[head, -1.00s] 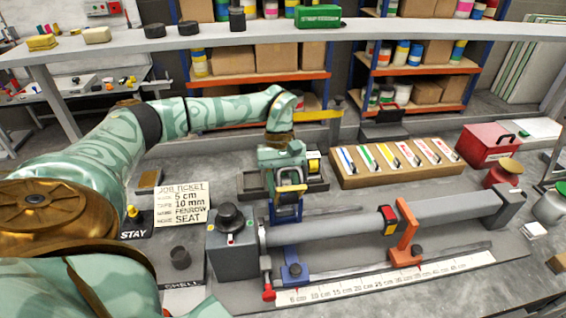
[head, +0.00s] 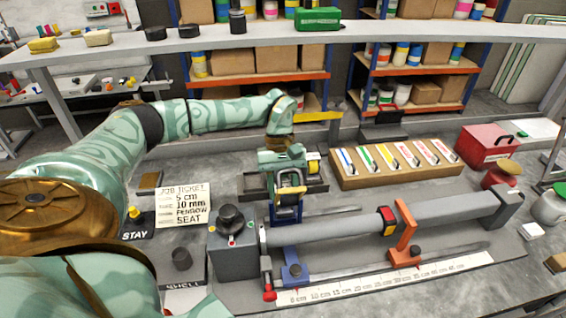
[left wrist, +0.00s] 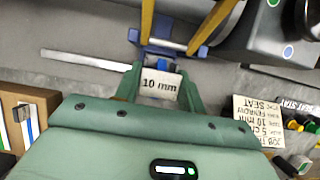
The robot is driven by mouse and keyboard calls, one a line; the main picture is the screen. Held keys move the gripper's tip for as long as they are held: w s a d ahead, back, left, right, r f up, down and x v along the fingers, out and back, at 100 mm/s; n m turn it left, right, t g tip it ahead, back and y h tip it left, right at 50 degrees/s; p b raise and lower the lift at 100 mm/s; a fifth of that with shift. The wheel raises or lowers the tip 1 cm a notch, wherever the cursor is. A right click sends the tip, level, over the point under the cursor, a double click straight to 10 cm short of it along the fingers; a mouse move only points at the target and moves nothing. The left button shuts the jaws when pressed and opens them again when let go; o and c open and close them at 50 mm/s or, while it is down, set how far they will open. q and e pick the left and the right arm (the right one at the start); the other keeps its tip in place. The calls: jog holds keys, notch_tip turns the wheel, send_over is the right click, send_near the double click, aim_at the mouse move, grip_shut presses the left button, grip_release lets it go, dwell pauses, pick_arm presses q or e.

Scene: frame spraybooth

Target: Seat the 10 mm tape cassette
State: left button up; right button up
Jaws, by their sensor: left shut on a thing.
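The 10 mm tape cassette shows its white "10 mm" label (left wrist: 160,89) in the left wrist view, between the green jaws. My left gripper (head: 287,188) is shut on it, pointing down behind the left end of the grey tube (head: 340,226). A blue bracket (head: 286,214) is directly below the gripper; it also shows in the left wrist view (left wrist: 160,46), close to the label and between two yellow bars. I cannot tell whether cassette and bracket touch. The gripper hides much of the cassette in the head view. My right gripper is not in view.
A grey box with a black knob (head: 231,218) stands left of the bracket. A dark tray (head: 322,186) lies behind the gripper, and a wooden rack (head: 350,182) of coloured strips is to its right. The job ticket (head: 183,204) is at left. A blue clamp (head: 293,273) and an orange clamp (head: 405,232) stand along the tube.

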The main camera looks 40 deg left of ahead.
pick_arm(q)
jog(key=shift+f, duration=0.6)
dwell(1.0)
jog(key=o, duration=1.6)
notch_tip(320, 180, up, 6)
jog(key=p, duration=0.5)
jog(key=shift+r, duration=0.1)
